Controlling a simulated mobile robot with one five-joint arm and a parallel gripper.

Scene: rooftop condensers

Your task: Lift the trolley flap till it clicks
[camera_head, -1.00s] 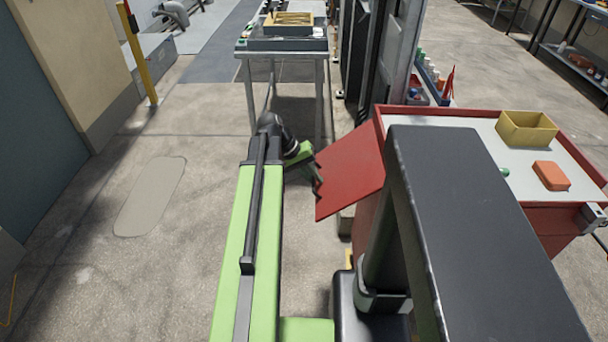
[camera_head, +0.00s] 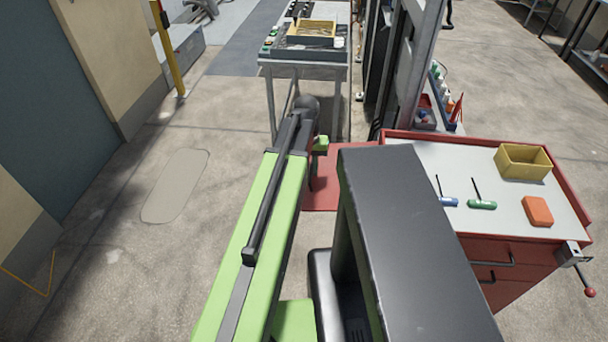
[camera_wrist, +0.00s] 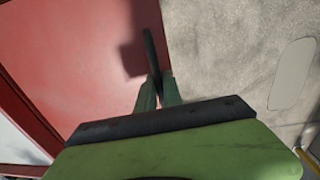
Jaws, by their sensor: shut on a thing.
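The red trolley flap (camera_head: 322,197) sticks out from the left side of the red trolley (camera_head: 510,280). My column hides much of it and its hinge side in the head view. My gripper (camera_head: 321,145) is at the flap's far outer part, partly hidden by my arm. In the wrist view the flap (camera_wrist: 80,55) fills the upper left. There my gripper (camera_wrist: 158,92) is shut at the flap's outer edge, with a thin dark bar running on beyond the fingertips. The flap looks close to level; its exact angle and its support cannot be told.
A grey table (camera_head: 303,66) stands beyond my arm. The floor at left is clear.

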